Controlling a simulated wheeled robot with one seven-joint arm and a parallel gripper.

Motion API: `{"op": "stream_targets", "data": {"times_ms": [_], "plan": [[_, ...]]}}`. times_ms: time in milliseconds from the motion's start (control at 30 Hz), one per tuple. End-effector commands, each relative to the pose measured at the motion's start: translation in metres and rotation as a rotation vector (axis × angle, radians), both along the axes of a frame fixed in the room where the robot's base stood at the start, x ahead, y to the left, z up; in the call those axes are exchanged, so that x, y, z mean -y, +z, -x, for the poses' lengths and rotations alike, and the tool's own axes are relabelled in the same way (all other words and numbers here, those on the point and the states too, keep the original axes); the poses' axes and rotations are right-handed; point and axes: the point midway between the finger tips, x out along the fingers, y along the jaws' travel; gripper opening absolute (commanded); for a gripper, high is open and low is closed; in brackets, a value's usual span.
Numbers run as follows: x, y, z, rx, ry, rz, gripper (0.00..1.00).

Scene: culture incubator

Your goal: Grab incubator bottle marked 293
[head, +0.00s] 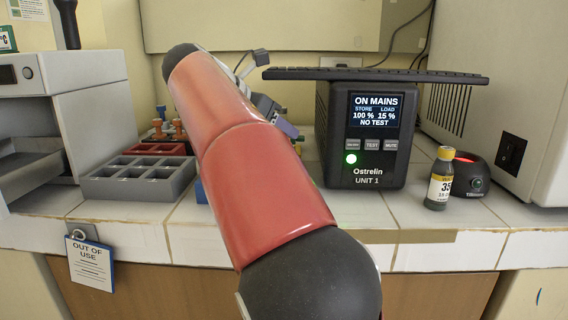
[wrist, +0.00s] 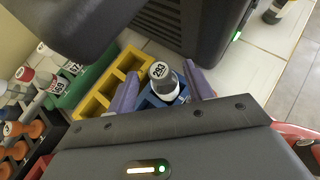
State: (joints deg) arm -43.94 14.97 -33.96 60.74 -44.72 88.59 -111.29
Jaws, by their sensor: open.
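My gripper (wrist: 165,88) is open, with one purple finger on each side of the bottle. I cannot tell whether the fingers touch it. In the head view my red arm covers the bottle, and only a small part of my gripper (head: 285,128) shows behind it.
A yellow rack (wrist: 100,94) with empty slots and a green rack (wrist: 72,88) of bottles stand beside the blue one. A black power unit (head: 365,135) stands close by, with a keyboard (head: 375,75) on top. A yellow-capped bottle (head: 439,180) stands at the right.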

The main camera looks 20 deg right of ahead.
Motion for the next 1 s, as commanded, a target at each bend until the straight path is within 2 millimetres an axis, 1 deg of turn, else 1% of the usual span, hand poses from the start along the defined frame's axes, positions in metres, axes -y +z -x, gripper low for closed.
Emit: {"op": "stream_targets", "data": {"times_ms": [200,233,600,633,1000], "plan": [[0.0012,-0.0005,-0.0008,0.001,0.001,0.000,0.52],[0.0012,-0.0005,-0.0008,0.001,0.001,0.000,0.50],[0.0011,-0.0004,-0.0008,0.001,0.001,0.000,0.02],[0.0011,-0.0004,-0.0008,0.001,0.001,0.000,0.00],[0.0012,0.0009,-0.0009,0.001,0.001,0.000,0.00]]}}
